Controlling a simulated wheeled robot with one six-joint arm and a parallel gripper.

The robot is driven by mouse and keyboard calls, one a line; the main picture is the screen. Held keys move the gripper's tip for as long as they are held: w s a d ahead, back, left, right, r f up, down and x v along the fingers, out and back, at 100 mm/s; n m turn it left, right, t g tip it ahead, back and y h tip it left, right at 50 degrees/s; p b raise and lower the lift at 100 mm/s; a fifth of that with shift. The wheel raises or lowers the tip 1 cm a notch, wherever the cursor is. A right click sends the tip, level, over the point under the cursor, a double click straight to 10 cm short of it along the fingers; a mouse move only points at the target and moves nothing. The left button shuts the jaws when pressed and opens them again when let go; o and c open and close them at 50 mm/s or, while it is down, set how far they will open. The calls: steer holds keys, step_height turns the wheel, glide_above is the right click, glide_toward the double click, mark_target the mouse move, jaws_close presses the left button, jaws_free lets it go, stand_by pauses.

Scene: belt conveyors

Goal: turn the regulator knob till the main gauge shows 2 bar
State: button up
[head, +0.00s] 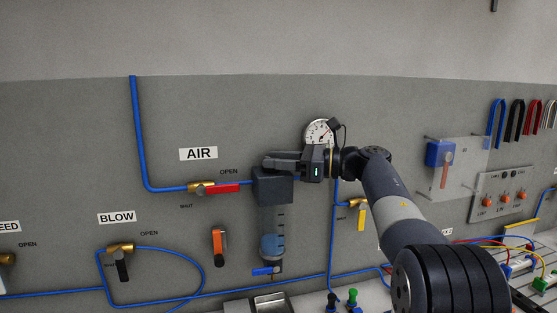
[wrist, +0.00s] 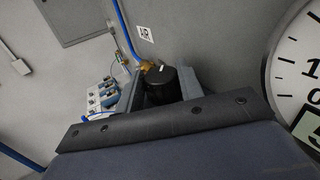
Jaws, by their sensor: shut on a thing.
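The regulator (head: 272,187) is a dark block on the grey panel, with a clear bowl holding blue below it. Its black knob shows in the wrist view (wrist: 160,90) between the two fingers of my gripper (wrist: 158,84). In the head view my gripper (head: 274,161) reaches in from the right and is shut on the knob, which it mostly hides. The main gauge (head: 317,131) is a round white dial just above my gripper, partly covered by my wrist. The gauge's face also shows, cut off, in the wrist view (wrist: 291,63); I cannot read its pointer.
The AIR valve's red handle (head: 222,188) lies just left of the regulator, on a blue hose (head: 137,130). A yellow-handled valve (head: 361,217) is close below my wrist. An orange handle (head: 218,245) hangs lower left. A clear plate with a blue box (head: 439,153) stands right.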

steer(key=o, duration=1)
steer(key=shift+d, duration=0.1)
steer(key=d, duration=0.3)
steer(key=s+d+b, duration=0.1)
steer(key=d, duration=0.3)
steer(key=s+d, duration=0.1)
steer(key=d, duration=0.2)
steer(key=shift+d+b, duration=0.2)
steer(key=shift+b, duration=0.2)
